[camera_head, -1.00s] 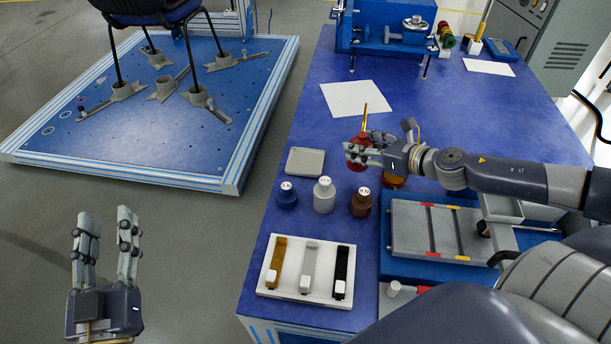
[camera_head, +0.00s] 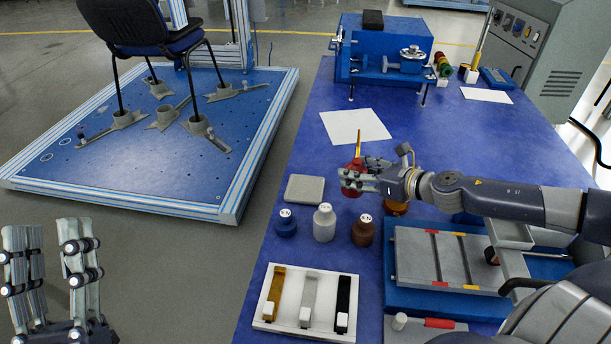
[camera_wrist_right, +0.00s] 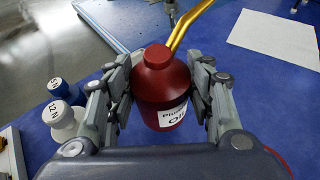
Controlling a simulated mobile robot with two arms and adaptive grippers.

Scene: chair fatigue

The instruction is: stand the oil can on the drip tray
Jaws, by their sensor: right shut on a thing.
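The red oil can (camera_head: 354,180) with its thin brass spout stands upright between the fingers of my right gripper (camera_head: 362,181), which is shut on it. In the right wrist view the can (camera_wrist_right: 162,88) shows a white label, with the fingers of the gripper (camera_wrist_right: 160,100) on both sides. The drip tray looks to be the flat grey square plate (camera_head: 305,189) on the blue table, just left of the can. Whether the can touches the table is hidden. My left gripper (camera_head: 55,260) is open and empty, over the floor at the lower left.
Blue (camera_head: 286,224), white (camera_head: 324,223) and brown (camera_head: 363,230) weights stand in front of the grey plate. A white holder with three strips (camera_head: 305,300) lies nearer. A white sheet (camera_head: 356,125) lies behind. A grey-and-blue fixture (camera_head: 445,257) is at the right.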

